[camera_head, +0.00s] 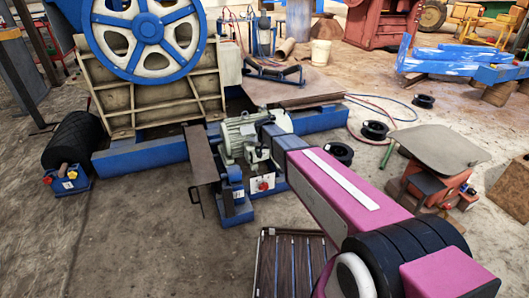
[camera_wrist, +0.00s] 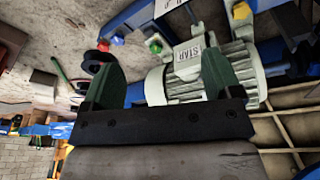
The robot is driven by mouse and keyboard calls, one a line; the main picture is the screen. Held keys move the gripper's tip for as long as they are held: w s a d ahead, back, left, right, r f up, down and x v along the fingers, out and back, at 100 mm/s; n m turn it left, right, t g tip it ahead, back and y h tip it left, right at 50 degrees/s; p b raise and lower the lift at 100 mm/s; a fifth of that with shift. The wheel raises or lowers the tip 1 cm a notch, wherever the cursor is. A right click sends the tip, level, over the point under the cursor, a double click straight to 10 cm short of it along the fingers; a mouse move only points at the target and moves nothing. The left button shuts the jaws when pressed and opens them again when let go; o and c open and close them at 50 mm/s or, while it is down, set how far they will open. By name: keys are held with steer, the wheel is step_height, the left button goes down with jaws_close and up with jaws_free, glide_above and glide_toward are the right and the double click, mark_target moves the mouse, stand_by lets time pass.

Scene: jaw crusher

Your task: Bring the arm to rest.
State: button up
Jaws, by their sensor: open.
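My arm, magenta with a white stripe, reaches from the lower right of the head view toward a grey-green finned motor (camera_head: 252,138) beside the blue frame. My gripper's fingers cannot be made out in the head view. In the wrist view my gripper (camera_wrist: 160,62) is open, with two green fingers standing wide apart. Nothing is held between them. The motor (camera_wrist: 190,82), labelled STAR, shows beyond and between the fingers. I cannot tell whether they touch it.
The jaw crusher with its blue flywheel (camera_head: 145,32) stands behind at left. A brown plate (camera_head: 201,155) is left of the motor. A red stand with a grey top (camera_head: 437,148) is at right. Black reels and hoses lie behind. Open floor (camera_head: 130,240) is at front left.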

steer(key=s+d+r+g, duration=0.1)
steer(key=s+d+r, duration=0.2)
steer(key=s+d, duration=0.9)
steer(key=s+d+r+g, duration=0.1)
steer(key=s+d+r, duration=0.2)
steer(key=s+d, duration=1)
steer(key=shift+s+d+r+g+y, duration=0.15)
steer(key=shift+s+d+g+y, duration=0.15)
steer(key=shift+s, duration=0.5)
